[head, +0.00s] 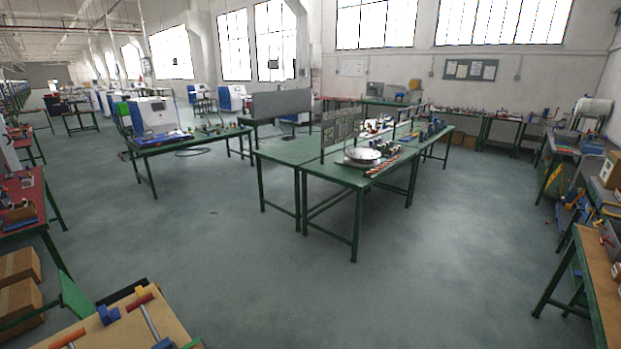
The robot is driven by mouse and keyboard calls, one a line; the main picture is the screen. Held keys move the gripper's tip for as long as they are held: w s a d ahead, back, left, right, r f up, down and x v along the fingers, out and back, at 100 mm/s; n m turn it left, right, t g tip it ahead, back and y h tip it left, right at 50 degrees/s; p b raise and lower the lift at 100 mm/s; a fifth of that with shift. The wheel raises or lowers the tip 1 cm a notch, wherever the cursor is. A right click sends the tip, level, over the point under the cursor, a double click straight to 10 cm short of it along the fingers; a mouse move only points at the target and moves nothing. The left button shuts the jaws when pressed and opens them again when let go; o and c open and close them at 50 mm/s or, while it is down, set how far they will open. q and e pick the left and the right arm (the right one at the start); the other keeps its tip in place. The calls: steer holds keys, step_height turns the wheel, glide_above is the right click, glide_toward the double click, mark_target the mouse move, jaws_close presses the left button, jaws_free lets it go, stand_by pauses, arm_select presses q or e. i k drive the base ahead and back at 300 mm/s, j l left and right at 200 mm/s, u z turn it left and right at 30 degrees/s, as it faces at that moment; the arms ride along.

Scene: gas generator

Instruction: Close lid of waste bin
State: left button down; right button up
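I cannot make out a waste bin or its lid in the head view. Neither of my grippers shows in the view, so I cannot see whether they are open or shut or whether they hold anything.
Green tables (335,178) stand mid-room, bearing a round metal dish (362,156). A table with a white-and-blue machine (153,117) is left of them. A tool-covered bench (130,325) is close at front left, a wooden-topped bench (600,275) at right. The grey floor (260,285) between is clear.

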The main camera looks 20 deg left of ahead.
mark_target(72, 299)
steer(key=i+l+z, duration=0.1)
steer(key=i, duration=0.3)
steer(key=i+l, duration=0.15)
steer(key=i, duration=0.2)
steer(key=i+u, duration=0.1)
steer(key=i, duration=0.3)
steer(key=i+l+u, duration=0.1)
steer(key=i, duration=0.35)
steer(key=i+u, duration=0.35)
steer(key=i, duration=0.15)
steer(key=i+u, duration=0.8)
steer(key=i+l+u, duration=0.15)
steer(key=i+u, duration=0.75)
steer(key=i+l+u, duration=0.1)
steer(key=i+u, duration=0.3)
steer(key=i+l+u, duration=0.15)
steer(key=i+u, duration=0.3)
steer(key=i+l+u, duration=0.2)
steer(key=u, duration=0.25)
steer(key=i+l+u, duration=0.45)
steer(key=l, duration=0.25)
steer(key=i+l+u, duration=0.25)
steer(key=l, duration=0.15)
